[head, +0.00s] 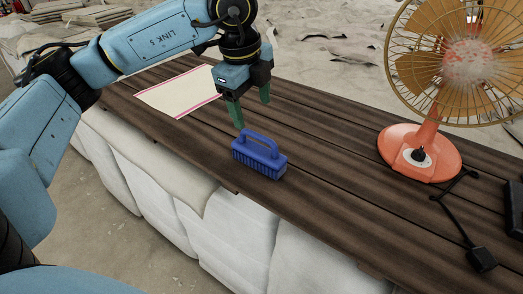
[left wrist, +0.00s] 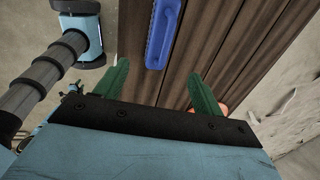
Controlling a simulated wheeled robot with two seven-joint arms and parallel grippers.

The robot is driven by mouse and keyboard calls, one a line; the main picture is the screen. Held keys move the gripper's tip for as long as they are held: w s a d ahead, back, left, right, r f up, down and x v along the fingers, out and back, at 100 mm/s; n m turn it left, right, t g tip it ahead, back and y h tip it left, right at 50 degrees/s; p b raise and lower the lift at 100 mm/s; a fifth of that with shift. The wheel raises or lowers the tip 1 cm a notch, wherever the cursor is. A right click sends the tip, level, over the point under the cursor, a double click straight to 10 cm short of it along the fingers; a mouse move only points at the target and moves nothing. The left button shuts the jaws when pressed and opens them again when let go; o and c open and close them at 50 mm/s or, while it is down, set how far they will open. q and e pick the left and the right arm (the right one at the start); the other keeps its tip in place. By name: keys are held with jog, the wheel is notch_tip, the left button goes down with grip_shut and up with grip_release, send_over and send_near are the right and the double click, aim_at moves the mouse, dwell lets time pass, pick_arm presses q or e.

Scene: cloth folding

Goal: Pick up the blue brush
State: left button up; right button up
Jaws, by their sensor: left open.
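The blue brush (head: 260,157) stands on the dark wooden table with its handle up, near the table's front edge in the head view. It also shows at the top middle of the left wrist view (left wrist: 162,35), partly cut off by the frame. My left gripper (head: 250,111) is open and empty, with green fingers pointing down, above the table and a little behind and left of the brush. In the left wrist view its fingers (left wrist: 161,92) are spread apart, and the brush lies beyond the gap between them. My right gripper is not in view.
A cream cloth with a pink border (head: 180,92) lies flat on the table (head: 330,190) at the left. An orange fan (head: 420,153) stands at the right, with a black cord and plug (head: 481,259) near it. The table between brush and fan is clear.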

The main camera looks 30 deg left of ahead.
pick_arm(q)
jog(key=p, duration=0.1)
send_over(259, 150)
jog(key=s, duration=0.1)
jog(key=f, duration=0.7)
jog(key=shift+s+f, duration=0.2)
jog(key=f+p, duration=0.1)
jog(key=f, duration=0.1)
jog(key=w+f+p, duration=0.1)
jog(key=f, duration=0.1)
jog(key=shift+f, duration=0.35)
jog(key=shift+w+f, duration=0.1)
jog(key=shift+f, duration=0.15)
jog(key=c, duration=1.1)
jog(key=shift+r, duration=0.1)
jog(key=shift+c, duration=0.2)
notch_tip(259, 150, up, 10)
jog(key=shift+f+b, duration=0.1)
jog(key=shift+b, duration=0.95)
